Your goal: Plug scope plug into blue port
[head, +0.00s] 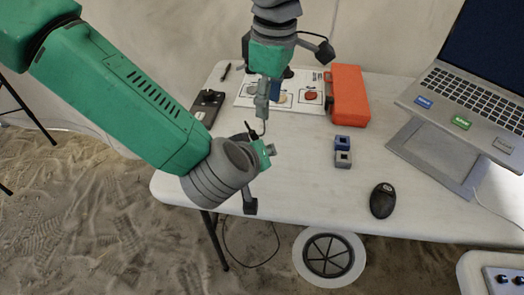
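The blue port (342,142) is a small blue block with a square opening on the white table, touching a similar grey block (342,160). My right gripper (285,63) comes down from the top, left of the port, with its dark fingers spread wide apart. A slim grey piece (265,98) shows below its green palm, with a thin dark cable under it; I cannot tell whether this is the scope plug or how it is held. My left gripper (258,166) is over the table's left part, with its dark fingers apart. A small grey part shows at its palm.
An orange case (348,95) stands behind the ports. A laptop (470,95) on a grey stand is at the right, and a black mouse (383,200) lies in front. The front table is mostly clear.

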